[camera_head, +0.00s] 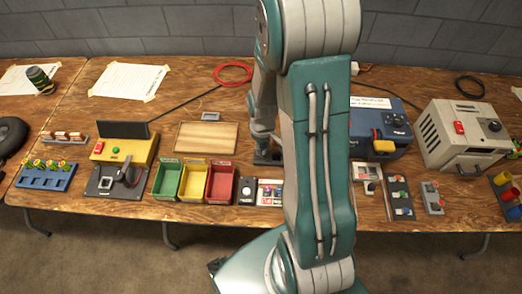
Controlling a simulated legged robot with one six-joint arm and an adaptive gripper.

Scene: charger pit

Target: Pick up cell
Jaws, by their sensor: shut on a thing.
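My gripper (266,156) is low over the middle of the wooden table, just right of the wooden board. It is small and dark here, and my arm covers part of it. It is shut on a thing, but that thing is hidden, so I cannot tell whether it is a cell. Several small green and yellow pieces (47,165), possibly cells, stand along a blue tray (44,180) at the left. A grey rack (64,140) with small red and white pieces lies behind that tray.
Green (167,180), yellow (194,181) and red (221,183) bins stand left of my arm. A yellow device (125,146) is farther left. A blue box (380,125) and a beige unit (463,133) stand at the right. The wooden board (207,137) is bare.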

